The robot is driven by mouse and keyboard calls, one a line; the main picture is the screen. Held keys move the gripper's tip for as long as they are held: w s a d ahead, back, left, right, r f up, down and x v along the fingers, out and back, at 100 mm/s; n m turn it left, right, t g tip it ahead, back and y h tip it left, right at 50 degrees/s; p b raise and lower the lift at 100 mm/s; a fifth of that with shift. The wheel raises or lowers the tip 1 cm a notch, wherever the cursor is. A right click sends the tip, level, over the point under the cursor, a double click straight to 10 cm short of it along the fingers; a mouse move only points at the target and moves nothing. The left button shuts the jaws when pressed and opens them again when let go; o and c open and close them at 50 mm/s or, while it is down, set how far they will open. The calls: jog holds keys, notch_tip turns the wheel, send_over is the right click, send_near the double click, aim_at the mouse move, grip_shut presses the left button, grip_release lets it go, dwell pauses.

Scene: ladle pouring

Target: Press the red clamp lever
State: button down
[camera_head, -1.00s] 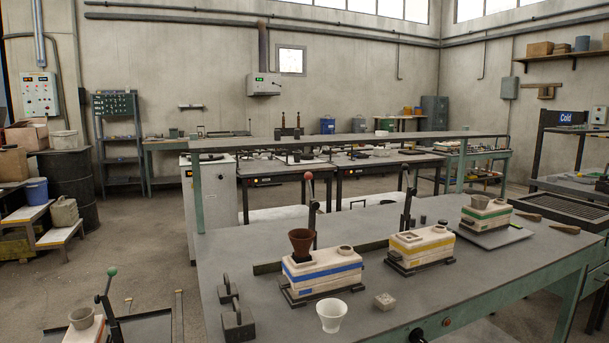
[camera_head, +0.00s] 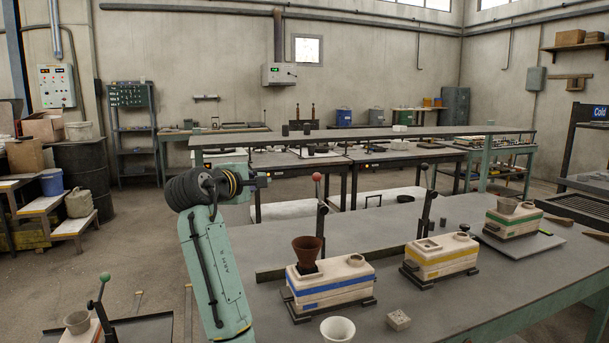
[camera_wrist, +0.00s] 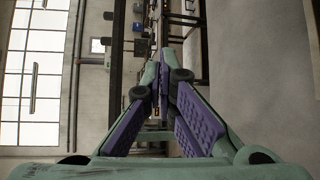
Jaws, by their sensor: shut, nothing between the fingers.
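The red clamp lever (camera_head: 320,205) stands upright behind the blue-striped mould block (camera_head: 333,282), with its red ball knob (camera_head: 316,177) at the top. A brown funnel cup (camera_head: 306,248) sits on that block in front of the lever and hides its lower part. My gripper (camera_head: 266,180) is in the air left of the red knob, at about its height in the picture and apart from it. In the wrist view my gripper (camera_wrist: 163,64) shows purple-padded fingers closed together with nothing between them. I cannot make out the lever in the wrist view.
A yellow-striped block (camera_head: 440,258) with a black lever and a green-striped block (camera_head: 513,222) stand further right. A white cup (camera_head: 338,329) and a small grey block (camera_head: 399,320) are at the bench's front. A green-knobbed lever (camera_head: 103,290) stands at lower left.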

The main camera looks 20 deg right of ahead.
jog(key=d, duration=0.1)
jog(key=d+g, duration=0.1)
jog(key=d, duration=0.1)
jog(key=shift+s+d+f, duration=0.15)
jog(key=shift+f, duration=0.05)
jog(key=shift+h, duration=0.3)
jog(key=w+d+p, duration=0.4)
jog(key=d+p, duration=0.1)
jog(key=d, duration=0.3)
jog(key=shift+d+f+p, duration=0.25)
jog(key=shift+f+p, duration=0.05)
jog(key=shift+f, duration=0.15)
jog(key=shift+s+f, duration=0.1)
